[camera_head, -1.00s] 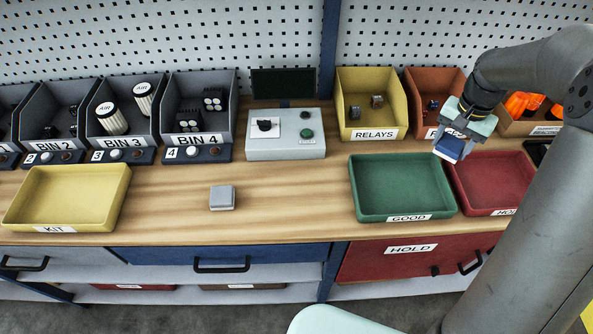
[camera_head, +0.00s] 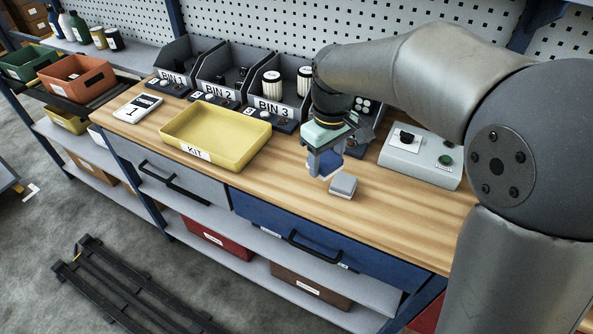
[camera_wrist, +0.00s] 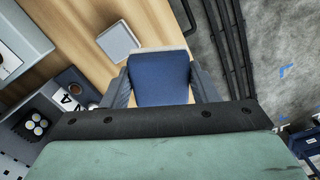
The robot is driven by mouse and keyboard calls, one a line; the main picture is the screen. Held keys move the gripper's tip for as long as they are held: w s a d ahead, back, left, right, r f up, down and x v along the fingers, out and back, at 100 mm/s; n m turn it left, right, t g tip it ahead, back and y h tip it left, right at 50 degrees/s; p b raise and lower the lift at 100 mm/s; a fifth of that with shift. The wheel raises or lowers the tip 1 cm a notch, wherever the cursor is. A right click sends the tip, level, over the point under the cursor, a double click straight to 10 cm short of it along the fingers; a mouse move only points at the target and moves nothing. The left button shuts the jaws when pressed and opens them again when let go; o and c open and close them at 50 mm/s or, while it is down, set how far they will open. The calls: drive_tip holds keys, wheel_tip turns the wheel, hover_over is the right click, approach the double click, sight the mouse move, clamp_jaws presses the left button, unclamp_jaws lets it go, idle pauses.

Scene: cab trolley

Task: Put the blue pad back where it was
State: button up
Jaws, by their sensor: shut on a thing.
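My gripper (camera_head: 325,165) is shut on the blue pad (camera_head: 327,167), a small block with a blue face and a pale edge. The wrist view shows the blue pad (camera_wrist: 160,78) between both fingers. The gripper holds it above the wooden bench, just left of and behind a grey pad (camera_head: 343,186) in the head view. The grey pad lies flat on the bench and also shows in the wrist view (camera_wrist: 118,41), apart from the blue pad.
The yellow KIT tray (camera_head: 197,152) stands to the left on the bench. Bins with labels line the back, BIN 3 (camera_head: 270,106) among them. A grey control box (camera_head: 420,160) stands at the right. A white card marked 1 (camera_head: 138,108) lies at the far left.

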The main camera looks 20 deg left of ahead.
drive_tip(key=w+a+f+p, duration=0.3)
drive_tip(key=w+a, duration=0.3)
drive_tip(key=p, duration=0.1)
hover_over(295, 169)
drive_tip(key=f, duration=0.5)
drive_tip(key=shift+s+d+f, duration=0.25)
drive_tip(key=shift+s+d, duration=0.1)
drive_tip(key=shift+w+a+f+p, duration=0.2)
drive_tip(key=shift+f, duration=0.2)
drive_tip(key=shift+w+a+f+p, duration=0.15)
drive_tip(key=shift+f, duration=1.65)
drive_tip(key=shift+f, duration=0.1)
drive_tip(key=o, duration=1)
drive_tip(key=shift+o, duration=0.2)
